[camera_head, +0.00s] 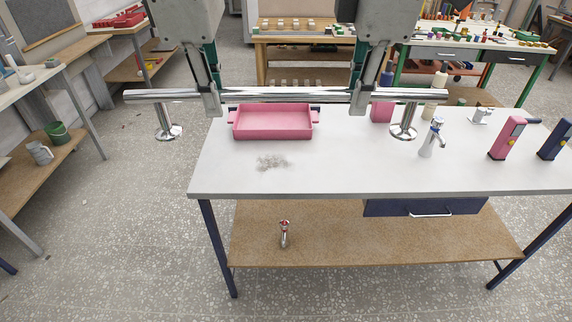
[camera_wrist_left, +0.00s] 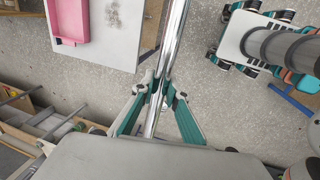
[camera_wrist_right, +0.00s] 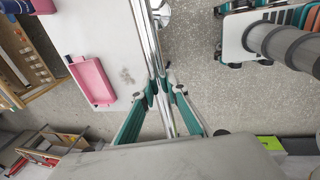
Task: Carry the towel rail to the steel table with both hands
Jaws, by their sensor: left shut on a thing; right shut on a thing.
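The towel rail (camera_head: 285,96) is a long chrome bar with a round-footed post near each end. It hangs level in the head view, in front of the white-topped table (camera_head: 330,172). My left gripper (camera_head: 214,108) is shut on the bar toward its left end. My right gripper (camera_head: 361,106) is shut on it right of the middle. The bar also runs between the fingers in the left wrist view (camera_wrist_left: 175,45) and the right wrist view (camera_wrist_right: 147,45). Which table is the steel table is not clear.
A pink tray (camera_head: 272,124) and a grey speckled patch (camera_head: 272,163) are on the white top. A chrome tap (camera_head: 432,138), a pink box (camera_head: 507,138) and a dark blue box (camera_head: 554,139) stand at its right. Open floor lies left of the table.

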